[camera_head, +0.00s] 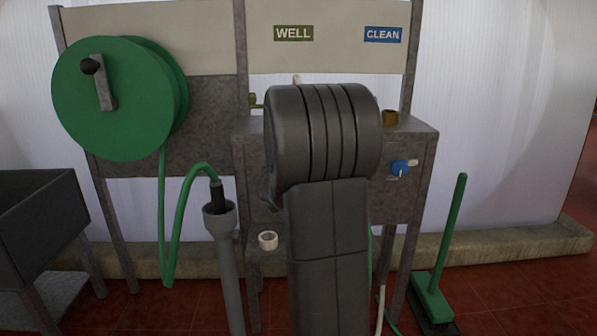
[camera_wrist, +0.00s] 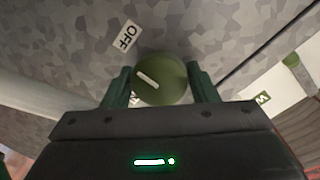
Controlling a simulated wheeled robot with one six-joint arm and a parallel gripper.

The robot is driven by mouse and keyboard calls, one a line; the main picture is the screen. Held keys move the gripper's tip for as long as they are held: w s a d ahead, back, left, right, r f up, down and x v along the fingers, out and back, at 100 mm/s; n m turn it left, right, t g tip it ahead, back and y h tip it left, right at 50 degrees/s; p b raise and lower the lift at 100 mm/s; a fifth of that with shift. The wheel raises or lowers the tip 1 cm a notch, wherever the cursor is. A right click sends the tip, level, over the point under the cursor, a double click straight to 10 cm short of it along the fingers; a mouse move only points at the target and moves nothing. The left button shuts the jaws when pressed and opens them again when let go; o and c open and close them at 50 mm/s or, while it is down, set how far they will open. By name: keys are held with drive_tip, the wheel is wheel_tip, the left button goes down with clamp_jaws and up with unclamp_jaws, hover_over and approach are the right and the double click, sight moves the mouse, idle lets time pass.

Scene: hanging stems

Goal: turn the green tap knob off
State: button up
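The round green tap knob (camera_wrist: 172,90) shows in the wrist view, on a grey mottled panel. It bears a pale pointer bar slanting from upper left to lower right. A white OFF label (camera_wrist: 128,35) sits above and left of it. A second label (camera_wrist: 134,99) lies below left, mostly covered by the knob and a finger. My gripper (camera_wrist: 159,84) has one dark green finger on each side of the knob, very close to its rim. I cannot tell if they touch it. In the head view my arm hides the knob and gripper.
In the head view a blue knob (camera_head: 400,168) sits on the panel's right side. Signs read WELL (camera_head: 293,33) and CLEAN (camera_head: 383,35). A green hose reel (camera_head: 120,125) hangs left. A broom (camera_head: 440,265) stands right, and a grey trough (camera_head: 40,225) far left.

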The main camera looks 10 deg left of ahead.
drive_tip(key=shift+o, duration=1.3)
drive_tip(key=shift+s, duration=0.15)
drive_tip(key=p+v, duration=0.2)
drive_tip(key=v, duration=1.1)
drive_tip(key=shift+s+p, duration=0.3)
drive_tip(key=shift+p, duration=0.05)
drive_tip(key=shift+w+d, duration=0.1)
drive_tip(key=shift+d, duration=0.05)
drive_tip(key=b+x, duration=0.2)
drive_tip(key=x, duration=1.1)
drive_tip(key=shift+w+b, duration=0.35)
drive_tip(key=shift+s, duration=0.1)
